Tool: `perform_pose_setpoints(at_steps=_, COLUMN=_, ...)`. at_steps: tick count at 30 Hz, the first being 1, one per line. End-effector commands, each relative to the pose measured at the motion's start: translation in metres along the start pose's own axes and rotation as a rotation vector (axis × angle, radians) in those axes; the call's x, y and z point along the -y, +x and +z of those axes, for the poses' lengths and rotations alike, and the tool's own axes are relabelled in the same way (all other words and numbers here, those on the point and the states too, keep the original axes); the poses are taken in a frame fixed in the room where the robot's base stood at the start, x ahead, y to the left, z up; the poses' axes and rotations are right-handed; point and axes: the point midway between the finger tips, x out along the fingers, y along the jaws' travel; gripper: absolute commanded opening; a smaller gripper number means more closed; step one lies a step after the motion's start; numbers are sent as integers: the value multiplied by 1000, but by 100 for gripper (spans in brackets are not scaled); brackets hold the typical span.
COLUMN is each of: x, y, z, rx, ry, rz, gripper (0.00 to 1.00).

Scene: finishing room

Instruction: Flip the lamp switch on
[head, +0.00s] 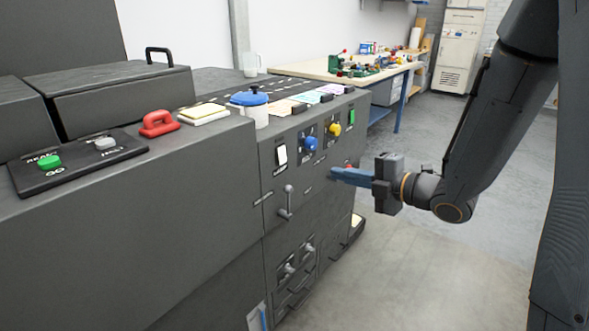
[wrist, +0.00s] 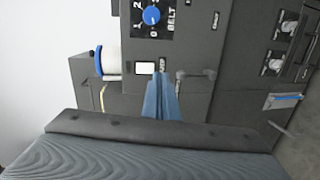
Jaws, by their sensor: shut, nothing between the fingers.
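A white rocker switch (head: 282,155) in a dark frame is on the front panel of the dark machine, at the left of a row of controls. I take it for the lamp switch; its label is too small to read, and I cannot tell its position. It also shows in the wrist view (wrist: 145,68). My gripper (head: 333,174) has blue fingers pressed together, empty, in front of the panel, right of and slightly below the switch in the head view. In the wrist view the fingertips (wrist: 160,75) appear beside the switch; contact cannot be told.
A blue knob (head: 310,143) marked BELT in the wrist view, a yellow knob (head: 334,129) and a green switch (head: 351,116) sit right of the rocker. A metal lever (head: 287,201) is below. A blue-lidded pot (head: 250,106) stands above. Open floor lies at right.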

Motion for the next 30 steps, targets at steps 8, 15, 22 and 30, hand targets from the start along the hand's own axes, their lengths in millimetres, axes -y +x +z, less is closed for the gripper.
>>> perform_pose_setpoints(at_steps=8, x=-7, y=-3, z=-15, rx=-86, ry=-77, rz=80, gripper=0)
perform_pose_setpoints(at_steps=15, x=-7, y=-2, z=-15, rx=-85, ry=-76, rz=79, gripper=0)
perform_pose_setpoints(at_steps=22, x=-8, y=16, z=-17, rx=-87, ry=-76, rz=78, gripper=0)
perform_pose_setpoints(at_steps=30, x=-12, y=68, z=-23, rx=-89, ry=-75, rz=77, gripper=0)
